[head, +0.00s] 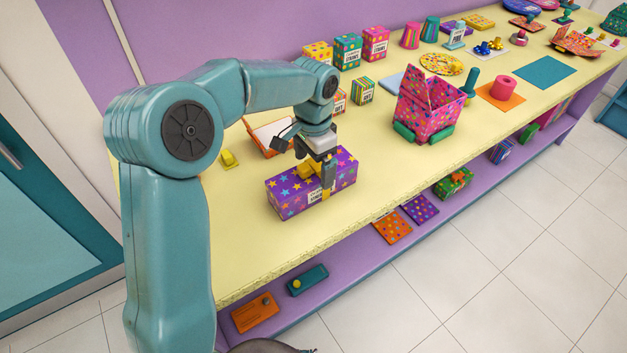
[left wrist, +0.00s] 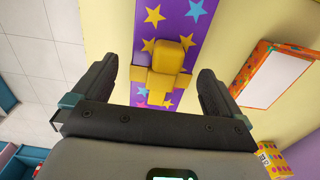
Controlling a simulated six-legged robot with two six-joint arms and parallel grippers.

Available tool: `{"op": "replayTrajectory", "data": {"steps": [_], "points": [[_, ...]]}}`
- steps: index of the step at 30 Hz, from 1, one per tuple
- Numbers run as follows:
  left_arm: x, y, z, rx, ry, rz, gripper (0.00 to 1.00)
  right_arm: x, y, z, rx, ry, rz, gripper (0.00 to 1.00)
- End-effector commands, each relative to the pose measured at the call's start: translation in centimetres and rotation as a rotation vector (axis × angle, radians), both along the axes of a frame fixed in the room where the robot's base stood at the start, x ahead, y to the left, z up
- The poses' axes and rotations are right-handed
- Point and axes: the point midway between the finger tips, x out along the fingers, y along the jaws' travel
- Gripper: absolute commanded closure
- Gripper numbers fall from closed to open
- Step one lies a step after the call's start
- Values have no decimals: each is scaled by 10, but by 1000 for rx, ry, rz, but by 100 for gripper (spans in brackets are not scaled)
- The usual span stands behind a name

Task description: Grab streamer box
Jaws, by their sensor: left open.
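A long purple box (head: 285,201) with coloured stars lies on the yellow table below my left arm. It bears a white label too small to read surely; I take it for the streamer box. A yellow grip (left wrist: 168,70) stands on its top. My left gripper (head: 316,168) is over the box, pointing down. In the left wrist view its open fingers stand to either side of the yellow grip, with gaps on both sides. It is empty. In the head view the gripper hides part of the box top. My right gripper is not in view.
An orange-edged tray with a white inside (head: 270,134) lies just behind the box. A pink dotted open box (head: 428,108) stands to the right. Small boxes (head: 347,50) line the wall. The table front before the box is clear.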

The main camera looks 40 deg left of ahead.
Motion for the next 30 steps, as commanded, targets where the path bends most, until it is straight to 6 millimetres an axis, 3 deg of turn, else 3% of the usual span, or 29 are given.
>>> {"op": "replayTrajectory", "data": {"steps": [6, 15, 21, 22, 30], "points": [[0, 1, -34, 1, 5, 0, 0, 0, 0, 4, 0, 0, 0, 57], [1, 2, -40, 1, 2, 0, 0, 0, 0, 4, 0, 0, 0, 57], [1, 2, -40, 1, 2, 0, 65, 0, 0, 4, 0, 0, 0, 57], [1, 2, -40, 0, 2, 0, 69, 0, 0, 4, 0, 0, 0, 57], [1, 1, -38, -1, 1, 0, 69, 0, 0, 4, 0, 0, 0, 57]]}}
